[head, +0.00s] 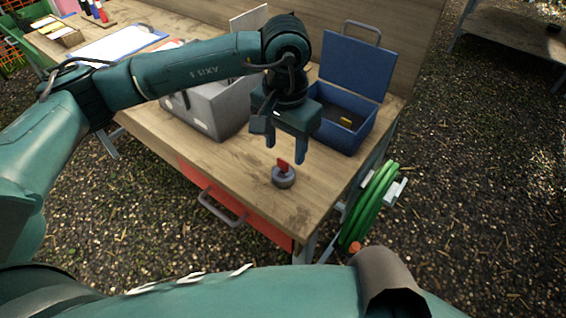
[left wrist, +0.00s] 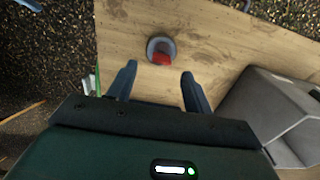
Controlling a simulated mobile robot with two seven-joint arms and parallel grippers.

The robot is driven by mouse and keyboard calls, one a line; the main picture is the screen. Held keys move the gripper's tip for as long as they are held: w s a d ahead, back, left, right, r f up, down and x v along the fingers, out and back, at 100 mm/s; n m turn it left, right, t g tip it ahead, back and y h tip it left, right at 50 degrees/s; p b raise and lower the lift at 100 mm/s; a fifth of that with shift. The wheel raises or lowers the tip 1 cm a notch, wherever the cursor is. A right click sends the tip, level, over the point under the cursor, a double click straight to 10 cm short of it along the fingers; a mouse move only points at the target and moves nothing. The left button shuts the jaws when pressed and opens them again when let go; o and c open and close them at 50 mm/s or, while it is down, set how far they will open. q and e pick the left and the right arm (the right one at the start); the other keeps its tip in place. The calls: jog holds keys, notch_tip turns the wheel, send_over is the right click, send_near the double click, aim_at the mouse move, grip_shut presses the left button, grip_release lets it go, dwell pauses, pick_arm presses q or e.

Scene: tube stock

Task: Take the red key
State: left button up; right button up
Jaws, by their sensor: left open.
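The red key (head: 283,163) stands upright on a small round grey base (head: 284,179) near the front edge of the wooden bench (head: 245,165). My left gripper (head: 285,156) is open and empty, with its fingers pointing down just above and behind the key. In the left wrist view the red key (left wrist: 161,59) and its grey base (left wrist: 152,45) lie ahead of the two spread fingertips (left wrist: 157,70), roughly between their lines. The fingers do not appear to touch the key. My right gripper is not in view.
A grey box (head: 212,108) stands behind my left gripper. A red drawer (head: 232,205) with a handle is under the bench; a green hose reel (head: 370,208) hangs at its right end.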

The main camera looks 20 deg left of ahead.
aim_at(283, 160)
pick_arm(q)
notch_tip(283, 160, down, 5)
jog(key=shift+s+a+r+p, duration=0.1)
jog(key=shift+s+a+p, duration=0.05)
jog(key=shift+p, duration=0.35)
jog(key=shift+c, duration=0.5)
